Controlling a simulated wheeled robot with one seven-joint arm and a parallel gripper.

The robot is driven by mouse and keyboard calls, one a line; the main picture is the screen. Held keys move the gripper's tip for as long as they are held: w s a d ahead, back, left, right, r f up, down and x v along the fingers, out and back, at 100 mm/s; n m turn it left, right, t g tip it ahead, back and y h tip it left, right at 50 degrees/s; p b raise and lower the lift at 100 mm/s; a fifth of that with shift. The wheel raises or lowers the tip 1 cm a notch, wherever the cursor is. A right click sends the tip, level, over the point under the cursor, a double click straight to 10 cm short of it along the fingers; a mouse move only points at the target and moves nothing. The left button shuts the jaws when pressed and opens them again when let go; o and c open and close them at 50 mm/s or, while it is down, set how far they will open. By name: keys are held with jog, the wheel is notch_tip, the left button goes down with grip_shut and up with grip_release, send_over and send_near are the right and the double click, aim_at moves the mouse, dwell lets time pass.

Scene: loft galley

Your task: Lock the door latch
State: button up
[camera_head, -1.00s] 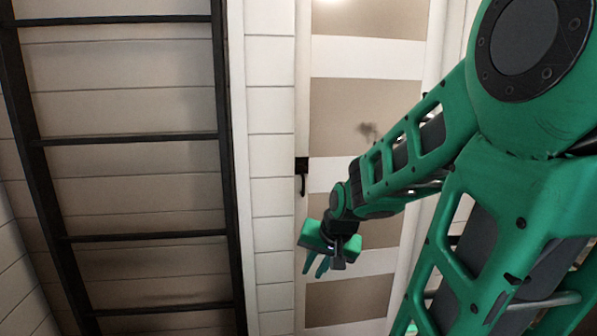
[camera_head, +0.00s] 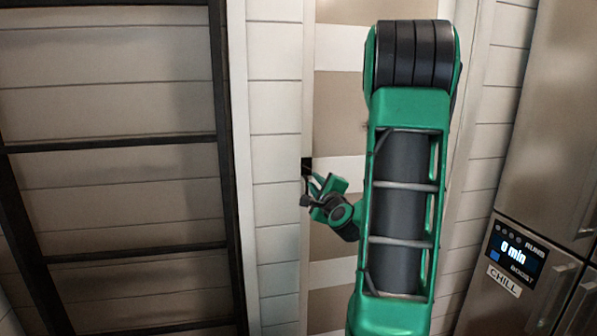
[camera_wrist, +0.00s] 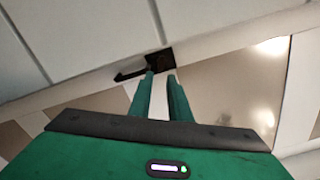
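The door latch (camera_head: 306,165) is a small black fitting at the left edge of the door (camera_head: 335,105), which has beige and white panels. In the wrist view the latch (camera_wrist: 160,58) shows as a dark plate with a black lever (camera_wrist: 128,75) pointing left. My gripper (camera_head: 314,182) is at the latch, just below and right of its plate. In the wrist view its two green fingers (camera_wrist: 161,76) are a little apart, with nothing seen between them. The left fingertip overlaps the lever's base; I cannot tell whether they touch.
A black ladder-like frame (camera_head: 225,150) stands against the white plank wall (camera_head: 272,120) left of the door. A steel appliance (camera_head: 555,130) with a lit display (camera_head: 515,250) stands at the right. My arm covers much of the door.

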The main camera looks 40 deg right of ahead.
aim_at(306, 170)
jog(key=x, duration=1.1)
jog(key=shift+d+r, duration=0.1)
grip_shut()
